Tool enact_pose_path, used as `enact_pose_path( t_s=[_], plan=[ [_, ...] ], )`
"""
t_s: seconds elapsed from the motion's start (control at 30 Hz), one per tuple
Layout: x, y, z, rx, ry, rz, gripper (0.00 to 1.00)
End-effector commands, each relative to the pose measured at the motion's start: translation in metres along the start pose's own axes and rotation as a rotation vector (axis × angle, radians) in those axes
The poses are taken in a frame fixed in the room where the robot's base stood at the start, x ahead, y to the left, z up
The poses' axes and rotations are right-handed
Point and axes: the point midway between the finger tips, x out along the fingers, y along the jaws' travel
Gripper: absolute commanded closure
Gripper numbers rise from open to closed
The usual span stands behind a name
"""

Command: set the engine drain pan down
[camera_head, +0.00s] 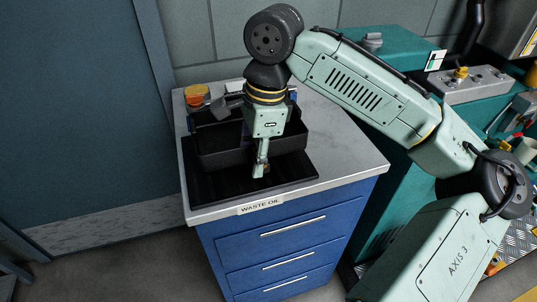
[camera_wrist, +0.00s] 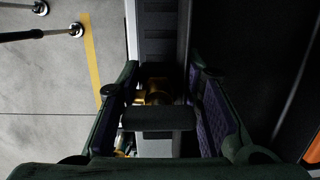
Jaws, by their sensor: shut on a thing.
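The engine drain pan (camera_head: 222,157) is a black, open, box-like pan over the front part of the blue cabinet's pale top. My gripper (camera_head: 261,170) points down at the pan's near right side and is shut on it. In the wrist view, my gripper (camera_wrist: 160,108) has a dark bar of the pan (camera_wrist: 158,119) between its two fingers. A flat black tray (camera_head: 300,186) lies under and in front of the pan, above the WASTE OIL label (camera_head: 260,206). I cannot tell whether the pan touches the tray. My gripper and wrist hide part of the pan.
An orange-lidded container (camera_head: 196,95) stands at the back left of the cabinet top (camera_head: 345,160), close behind the pan. The top's right side is clear. A dark blue panel (camera_head: 80,110) rises on the left. A teal bench with fittings (camera_head: 475,84) is on the right.

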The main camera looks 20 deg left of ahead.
Motion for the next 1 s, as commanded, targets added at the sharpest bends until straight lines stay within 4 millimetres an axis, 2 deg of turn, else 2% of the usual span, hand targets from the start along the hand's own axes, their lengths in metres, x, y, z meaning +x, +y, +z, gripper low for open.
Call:
enact_pose_path(
  t_s=[0.13, 0.43, 0.9, 0.93, 1.0],
  plan=[
    [0.002, -0.009, 0.01, -0.001, 0.0, -0.004, 1.0],
    [0.033, -0.007, 0.004, 0.0, -0.001, -0.005, 1.0],
    [0.04, -0.007, 0.003, -0.001, -0.002, -0.005, 1.0],
    [0.041, -0.006, 0.003, 0.0, -0.001, 0.0, 0.66],
    [0.04, -0.006, 0.003, 0.0, 0.0, 0.0, 0.61]
  ],
)
